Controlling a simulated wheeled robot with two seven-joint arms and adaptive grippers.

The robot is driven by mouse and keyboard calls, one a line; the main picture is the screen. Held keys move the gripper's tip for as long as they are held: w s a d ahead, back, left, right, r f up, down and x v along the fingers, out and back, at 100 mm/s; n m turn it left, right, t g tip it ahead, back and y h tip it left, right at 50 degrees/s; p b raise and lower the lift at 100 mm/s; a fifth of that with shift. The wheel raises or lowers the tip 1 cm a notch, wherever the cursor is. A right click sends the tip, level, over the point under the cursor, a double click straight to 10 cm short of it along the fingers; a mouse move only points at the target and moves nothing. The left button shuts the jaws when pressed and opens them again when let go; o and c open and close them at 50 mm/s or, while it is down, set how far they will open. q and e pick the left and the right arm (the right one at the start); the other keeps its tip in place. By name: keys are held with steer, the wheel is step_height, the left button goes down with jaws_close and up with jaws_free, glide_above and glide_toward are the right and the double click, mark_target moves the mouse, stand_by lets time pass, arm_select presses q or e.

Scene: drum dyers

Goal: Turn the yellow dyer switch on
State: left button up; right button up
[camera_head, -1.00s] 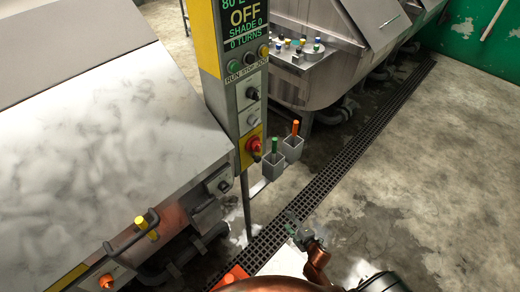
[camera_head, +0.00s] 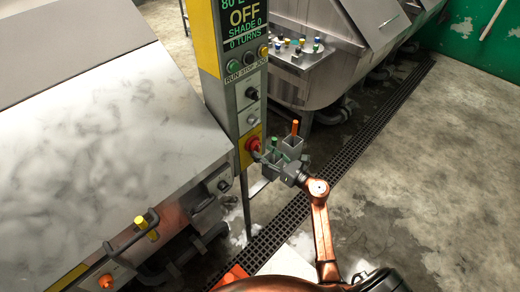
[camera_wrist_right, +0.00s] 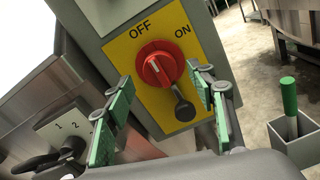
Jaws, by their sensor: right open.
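The dyer switch is a red rotary knob (camera_wrist_right: 155,68) on a yellow plate (camera_wrist_right: 130,48) marked OFF at upper left and ON at right. A dark tab (camera_wrist_right: 184,108) extends down and right from the knob. In the head view the red knob (camera_head: 253,144) sits low on the control post, whose display (camera_head: 244,18) reads OFF. My right gripper (camera_head: 272,160) is open just in front of the plate. In the wrist view its green-padded fingers (camera_wrist_right: 160,82) stand on either side of the knob and tab, apparently without gripping them. My left gripper is out of view.
Two grey holders stand right of the post, one with an orange-topped handle (camera_head: 295,128), the other with a green handle (camera_wrist_right: 289,96). A large steel dyer lid (camera_head: 110,130) fills the left. A floor grate (camera_head: 350,150) runs beyond; the floor at right is clear.

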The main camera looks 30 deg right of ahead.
mark_target(259, 149)
steer(key=x, duration=0.3)
steer(key=shift+w, duration=0.1)
steer(key=c, duration=1.2)
